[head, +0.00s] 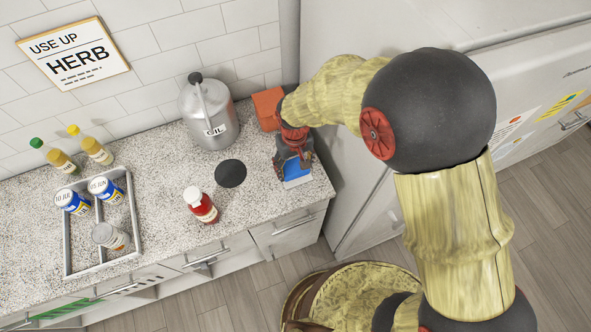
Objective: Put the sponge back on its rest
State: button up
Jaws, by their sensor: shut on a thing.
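My gripper (293,163) points down over the right end of the speckled counter, and its dark fingers are shut on a blue block (294,170), which looks like the sponge. A pale flat area shows at the block's lower edge; I cannot tell whether it is part of the sponge or a piece under it. The fingers hide part of the block, and I cannot tell whether it touches the counter. A flat black disc (230,173) lies bare on the counter to the left of the gripper. I cannot tell for certain which thing is the rest.
An orange item (267,107) stands behind the gripper, near the wall. A grey oil can (209,112) and a red bottle (201,205) stand to the left. A divided tray (67,247) holds tins farther left. The counter's front edge and the fridge (345,190) are close.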

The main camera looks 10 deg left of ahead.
aim_at(296, 171)
jog(key=shift+w+f, duration=0.3)
jog(key=shift+f, duration=0.1)
jog(key=shift+w+f, duration=0.15)
jog(key=shift+f, duration=0.7)
jog(key=shift+w+f, duration=0.1)
jog(key=shift+f, duration=0.75)
jog(key=shift+f+b, duration=0.1)
jog(key=shift+b, duration=0.2)
jog(key=o, duration=1.3)
notch_tip(296, 171, up, 12)
jog(key=shift+r+p, duration=0.1)
jog(key=shift+p, duration=0.55)
jog(key=shift+s, duration=0.1)
